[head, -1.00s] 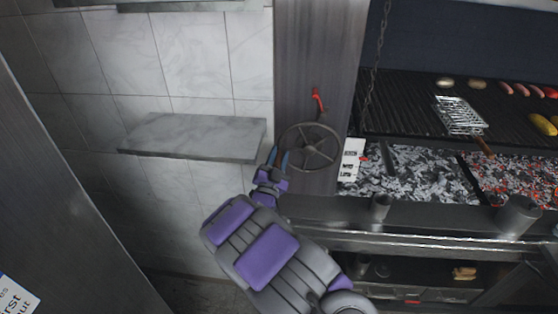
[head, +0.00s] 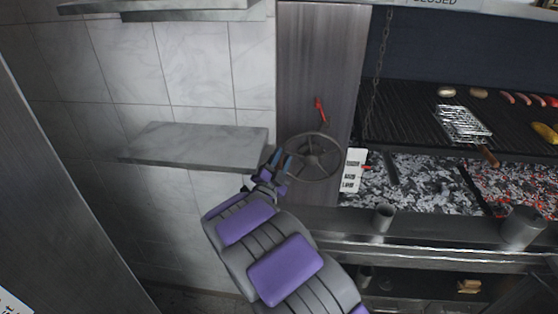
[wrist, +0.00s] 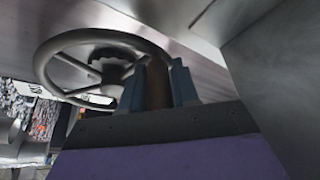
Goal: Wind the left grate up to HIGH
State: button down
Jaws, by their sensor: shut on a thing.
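The spoked handwheel (head: 313,158) is mounted on the steel panel left of the grill. My gripper (head: 281,158) is at the wheel's left rim. In the wrist view its blue fingers are shut on the wheel's brown handle (wrist: 157,86), beside the rim and hub. A red lever (head: 320,110) stands above the wheel, tilted. The white level plate (head: 351,170) is right of the wheel, with a small red pointer (head: 366,168) near its upper part; its words are too small to read surely. The left grate (head: 410,115) hangs above grey coals, with a chain (head: 380,65) at its left.
A stone shelf (head: 195,147) juts from the tiled wall just left of my gripper. A wire basket (head: 462,122) with a wooden handle lies on the grate. Metal cups (head: 383,217) stand on the front ledge. A steel panel (head: 55,190) stands at far left.

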jog(key=shift+r, duration=0.15)
jog(key=c, duration=0.9)
grip_release()
jog(key=shift+d, duration=0.2)
jog(key=shift+c, duration=0.2)
jog(key=shift+a, duration=0.1)
jog(key=shift+s+a, duration=0.15)
jog(key=shift+s, duration=0.05)
jog(key=p+v, duration=0.2)
jog(key=v, duration=1.5)
